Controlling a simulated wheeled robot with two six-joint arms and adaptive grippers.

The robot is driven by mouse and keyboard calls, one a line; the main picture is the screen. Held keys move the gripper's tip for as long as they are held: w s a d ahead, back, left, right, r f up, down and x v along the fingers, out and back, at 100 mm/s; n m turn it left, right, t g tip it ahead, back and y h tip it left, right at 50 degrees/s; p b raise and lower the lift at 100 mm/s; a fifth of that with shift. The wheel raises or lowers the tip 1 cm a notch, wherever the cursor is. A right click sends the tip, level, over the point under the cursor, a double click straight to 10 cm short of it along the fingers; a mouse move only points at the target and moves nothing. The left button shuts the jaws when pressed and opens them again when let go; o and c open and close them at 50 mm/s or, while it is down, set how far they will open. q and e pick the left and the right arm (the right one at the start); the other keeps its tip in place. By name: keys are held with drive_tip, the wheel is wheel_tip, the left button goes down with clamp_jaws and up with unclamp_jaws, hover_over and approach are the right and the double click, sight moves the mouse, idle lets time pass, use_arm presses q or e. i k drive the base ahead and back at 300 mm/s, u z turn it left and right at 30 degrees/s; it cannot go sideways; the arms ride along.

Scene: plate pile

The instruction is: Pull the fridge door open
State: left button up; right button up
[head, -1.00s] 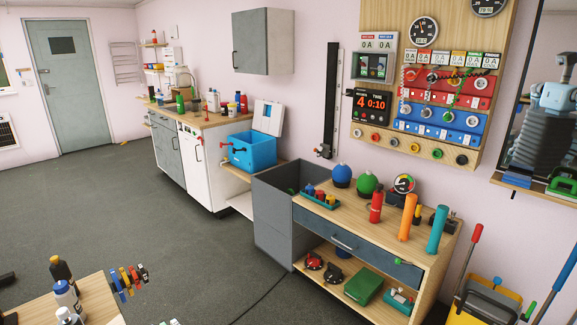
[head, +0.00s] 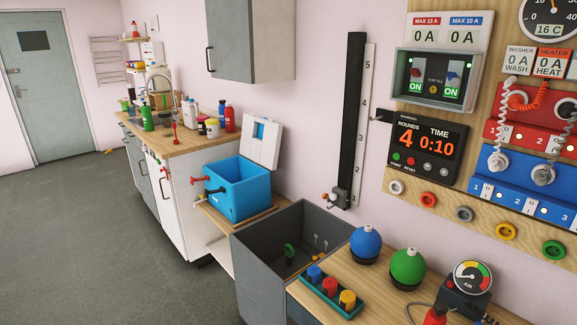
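No door shows plainly as a fridge door. A white-fronted unit (head: 172,208) stands under the wooden counter at left, seen at a steep angle and closed as far as I can tell. It may be the fridge. Grey cabinet doors (head: 137,160) with a dark handle sit to its left and look shut. Neither of my grippers is in view.
A blue box (head: 238,188) with its white lid raised stands right of the white unit. A grey open bin (head: 262,275) and a wooden workbench (head: 375,285) with blue and green globes are nearer. The grey floor (head: 90,240) at left is clear.

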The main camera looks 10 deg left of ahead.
sight(170, 203)
drive_tip(key=i, duration=0.15)
drive_tip(key=u, duration=1.55)
drive_tip(key=i, duration=3.75)
drive_tip(key=z, duration=2.35)
